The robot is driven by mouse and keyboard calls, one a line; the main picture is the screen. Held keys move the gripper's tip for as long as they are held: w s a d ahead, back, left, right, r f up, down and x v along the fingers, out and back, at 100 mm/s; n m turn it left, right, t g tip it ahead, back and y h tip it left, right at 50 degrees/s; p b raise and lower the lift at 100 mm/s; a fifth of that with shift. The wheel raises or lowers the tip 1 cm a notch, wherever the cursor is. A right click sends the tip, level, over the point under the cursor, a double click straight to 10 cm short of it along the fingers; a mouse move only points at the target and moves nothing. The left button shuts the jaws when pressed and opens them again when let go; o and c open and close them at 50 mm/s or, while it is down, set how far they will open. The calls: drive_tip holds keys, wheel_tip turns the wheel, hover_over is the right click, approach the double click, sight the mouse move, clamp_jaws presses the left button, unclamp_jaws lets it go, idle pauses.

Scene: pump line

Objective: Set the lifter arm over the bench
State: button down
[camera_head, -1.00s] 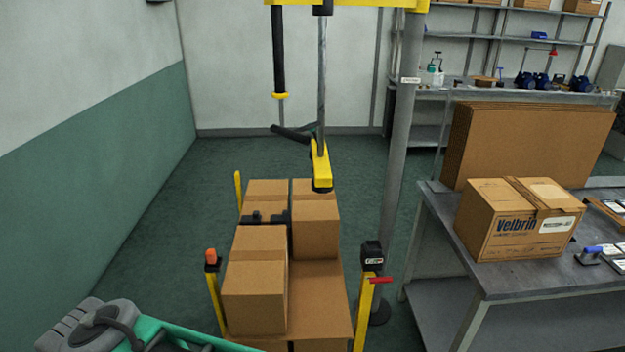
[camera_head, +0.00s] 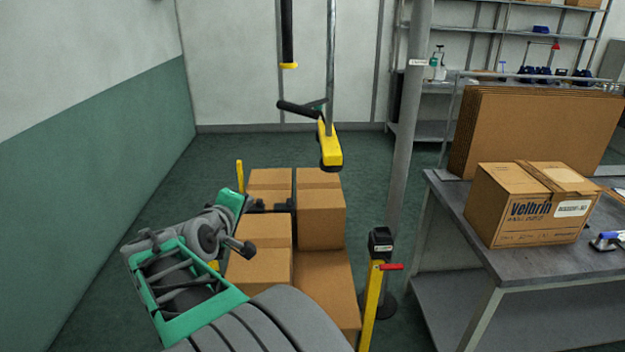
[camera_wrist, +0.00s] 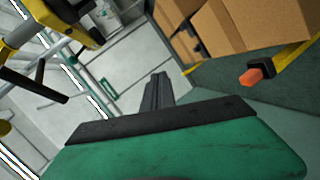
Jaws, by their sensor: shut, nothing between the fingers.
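The lifter's yellow head (camera_head: 329,147) hangs on a grey rod above the stacked boxes, with a black handle (camera_head: 299,108) on its left side. It is left of the bench (camera_head: 462,215), not above it. The lifter's yellow and black parts also show at the upper left of the wrist view (camera_wrist: 62,22). My gripper (camera_wrist: 157,88) shows in the wrist view as dark fingers held together, with nothing between them.
Cardboard boxes (camera_head: 320,215) stand on a stack between yellow posts (camera_head: 371,305). A grey column (camera_head: 405,140) stands between stack and bench. The bench bears a Velbrin box (camera_head: 510,222) and flat cardboard sheets (camera_head: 530,135). Floor at the left is clear.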

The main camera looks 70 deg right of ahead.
drive_tip(key=s+d+r+n+g+h, duration=0.1)
drive_tip(key=s+d+r+g+h, duration=0.2)
drive_tip(key=s+d+r+h, duration=0.1)
drive_tip(key=s+d+r, duration=0.1)
drive_tip(key=s+d, duration=0.1)
drive_tip(key=s, duration=0.1)
drive_tip(key=shift+d+b, duration=0.25)
drive_tip(key=shift+b, duration=0.05)
drive_tip(key=s+d+p, duration=0.2)
drive_tip(key=s+d, duration=0.1)
drive_tip(key=d, duration=0.5)
drive_tip(key=shift+s+d, duration=0.25)
drive_tip(key=shift+d, duration=0.05)
drive_tip(key=shift+w, duration=0.1)
